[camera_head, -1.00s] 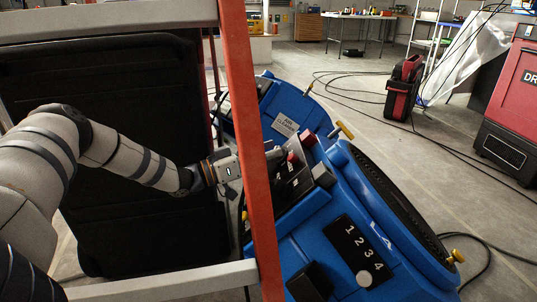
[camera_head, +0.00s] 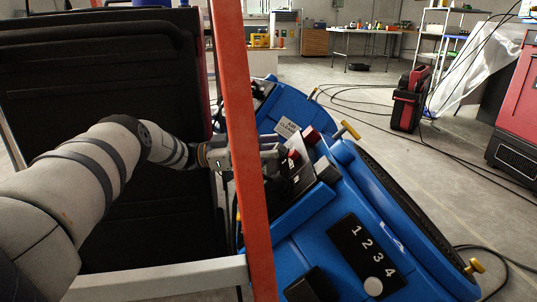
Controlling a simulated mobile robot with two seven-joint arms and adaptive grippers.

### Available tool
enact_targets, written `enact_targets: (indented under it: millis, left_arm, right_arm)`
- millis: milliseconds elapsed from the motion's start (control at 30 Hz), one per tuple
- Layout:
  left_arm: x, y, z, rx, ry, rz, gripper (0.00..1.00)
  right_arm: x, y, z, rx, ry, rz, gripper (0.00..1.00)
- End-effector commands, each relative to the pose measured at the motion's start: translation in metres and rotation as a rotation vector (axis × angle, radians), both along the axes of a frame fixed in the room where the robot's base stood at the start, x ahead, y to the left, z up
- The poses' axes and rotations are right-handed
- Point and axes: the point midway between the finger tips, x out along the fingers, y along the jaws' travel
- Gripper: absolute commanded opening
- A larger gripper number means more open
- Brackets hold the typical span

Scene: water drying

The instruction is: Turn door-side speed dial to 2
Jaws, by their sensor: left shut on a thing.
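The blue machine (camera_head: 315,225) lies tilted behind an orange upright post (camera_head: 238,120). Its dark control panel (camera_head: 295,185) carries small red knobs, one nearer (camera_head: 293,156) and one farther (camera_head: 312,134). My left gripper (camera_head: 279,151) reaches past the post to this panel, and its fingertips are at the nearer red knob, shut on it as far as I can see. The post hides part of the gripper. The dial's setting cannot be read. My right gripper is not in view.
A black panel (camera_head: 110,215) in a frame with a pale lower bar (camera_head: 165,278) stands at the left. A red and black case (camera_head: 408,100), a red machine (camera_head: 515,95) and cables lie on the floor at right. A table (camera_head: 375,31) stands far back.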

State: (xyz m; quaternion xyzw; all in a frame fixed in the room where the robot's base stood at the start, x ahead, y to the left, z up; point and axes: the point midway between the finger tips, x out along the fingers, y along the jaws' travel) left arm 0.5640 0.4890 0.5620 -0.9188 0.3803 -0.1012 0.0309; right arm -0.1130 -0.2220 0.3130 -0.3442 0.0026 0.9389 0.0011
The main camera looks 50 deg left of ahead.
Motion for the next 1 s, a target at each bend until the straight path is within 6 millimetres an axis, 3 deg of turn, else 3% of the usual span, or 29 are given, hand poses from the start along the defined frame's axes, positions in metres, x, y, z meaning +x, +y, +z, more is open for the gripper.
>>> enact_targets:
  millis: [467, 500, 567, 867, 1000]
  left_arm:
    - [0.0, -0.001, -0.002, 0.009, -0.001, -0.013, 0.02]
    - [0.0, -0.001, -0.002, 0.009, -0.001, -0.012, 0.34]
    - [0.0, -0.001, -0.002, 0.008, -0.002, -0.012, 0.48]
    - [0.0, 0.0, 0.0, 0.008, -0.004, -0.009, 0.5]
    - [0.001, 0.0, 0.013, 0.007, -0.009, -0.01, 0.5]
  right_arm:
    - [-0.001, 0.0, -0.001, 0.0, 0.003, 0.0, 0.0]
    - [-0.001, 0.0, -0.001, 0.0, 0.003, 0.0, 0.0]
    - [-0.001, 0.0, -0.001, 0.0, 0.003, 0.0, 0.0]
    - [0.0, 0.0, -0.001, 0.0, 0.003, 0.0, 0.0]
    - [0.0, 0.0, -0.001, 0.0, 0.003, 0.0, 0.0]
